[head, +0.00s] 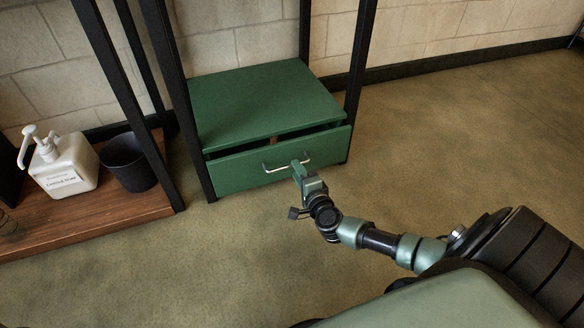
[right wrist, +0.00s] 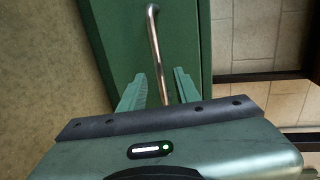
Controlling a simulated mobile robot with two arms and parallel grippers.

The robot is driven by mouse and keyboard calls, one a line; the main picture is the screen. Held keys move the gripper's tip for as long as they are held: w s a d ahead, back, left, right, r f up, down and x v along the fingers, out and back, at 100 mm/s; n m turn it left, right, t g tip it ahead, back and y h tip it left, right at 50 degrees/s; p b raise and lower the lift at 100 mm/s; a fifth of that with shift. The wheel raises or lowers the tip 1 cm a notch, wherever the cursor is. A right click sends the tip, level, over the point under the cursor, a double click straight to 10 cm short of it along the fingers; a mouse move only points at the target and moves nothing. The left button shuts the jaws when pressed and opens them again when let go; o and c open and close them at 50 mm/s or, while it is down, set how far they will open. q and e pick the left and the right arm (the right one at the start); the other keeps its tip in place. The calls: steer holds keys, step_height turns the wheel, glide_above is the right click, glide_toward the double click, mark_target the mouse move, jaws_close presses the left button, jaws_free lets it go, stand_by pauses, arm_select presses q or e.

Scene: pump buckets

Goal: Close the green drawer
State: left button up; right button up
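The green drawer (head: 235,174) sits low in a black-framed unit and is partly open, with a dark gap behind the top of its front. Its metal bar handle (head: 275,170) is on the front. My right gripper (head: 299,166) is at the right part of the handle. In the right wrist view its two green fingers (right wrist: 160,85) are apart, with the handle (right wrist: 155,40) running between them. I cannot tell whether either finger touches the bar. The drawer front (right wrist: 115,35) also shows there. My left gripper is not in view.
The green cabinet top (head: 265,95) is bare. A wooden shelf (head: 100,215) at left holds a white pump bottle (head: 68,168) and a black bucket (head: 128,163). Black posts (head: 355,70) frame the unit. The floor (head: 440,140) to the right is clear.

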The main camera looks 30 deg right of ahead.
steer(key=b+x, duration=0.2)
steer(key=x, duration=0.2)
jaws_close()
stand_by(1.4)
